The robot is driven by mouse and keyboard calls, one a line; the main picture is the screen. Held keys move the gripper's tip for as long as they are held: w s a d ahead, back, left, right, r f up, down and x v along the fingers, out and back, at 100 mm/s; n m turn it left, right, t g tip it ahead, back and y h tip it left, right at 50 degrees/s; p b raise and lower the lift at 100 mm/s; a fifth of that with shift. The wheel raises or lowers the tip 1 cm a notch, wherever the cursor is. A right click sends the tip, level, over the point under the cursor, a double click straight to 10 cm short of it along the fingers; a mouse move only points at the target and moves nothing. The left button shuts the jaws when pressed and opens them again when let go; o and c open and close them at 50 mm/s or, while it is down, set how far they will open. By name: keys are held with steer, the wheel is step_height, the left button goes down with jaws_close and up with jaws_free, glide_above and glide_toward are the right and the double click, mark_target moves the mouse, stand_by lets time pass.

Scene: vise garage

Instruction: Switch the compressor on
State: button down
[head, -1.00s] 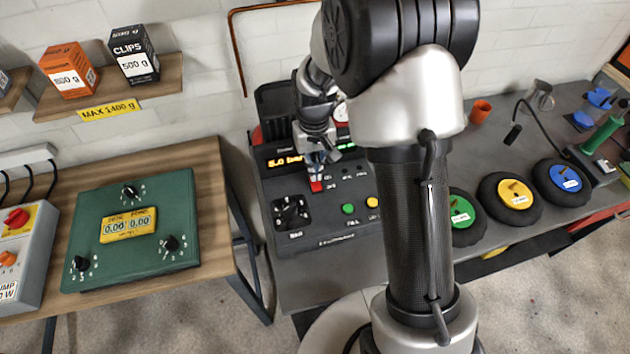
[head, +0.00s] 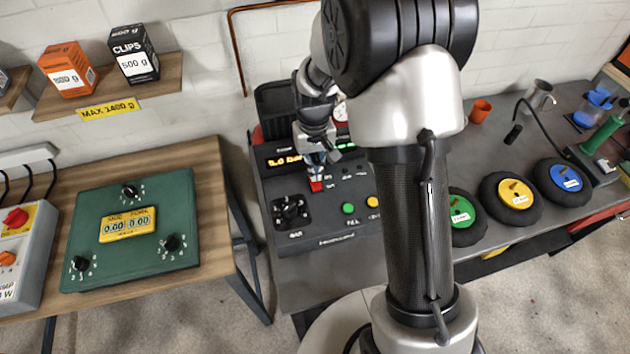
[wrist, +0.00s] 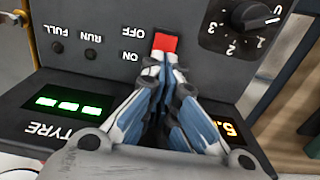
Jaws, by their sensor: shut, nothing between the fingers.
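The compressor panel (head: 330,215) is a dark grey box on the bench in the head view, with an orange display (head: 284,161). Its red rocker switch (head: 316,186) shows just below my gripper (head: 317,172). The fingertips cover part of the switch. RUN and FULL lamps (wrist: 91,54) look dark in the wrist view.
A black selector knob (head: 290,211) and a green button (head: 348,208) lie near the switch on the panel. Green, yellow and blue wheels (head: 512,198) stand to the right. A green panel (head: 130,230) lies on the wooden table at left.

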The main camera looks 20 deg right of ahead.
steer(key=shift+f+b, duration=0.55)
steer(key=shift+f, duration=0.4)
steer(key=shift+r, duration=0.15)
stand_by(0.3)
step_height(320, 180, up, 7)
steer(key=p, duration=0.5)
steer(key=shift+p, duration=0.35)
steer(key=s+r+t, duration=0.1)
steer(key=s+r, duration=0.3)
steer(key=r, duration=0.6)
steer(key=s+r+t, duration=0.1)
steer(key=s+r, duration=0.4)
steer(key=s, duration=0.5)
steer(key=s+r+t, duration=0.2)
steer(key=s+r, duration=0.4)
steer(key=s, duration=0.5)
steer(key=shift+t, duration=0.3)
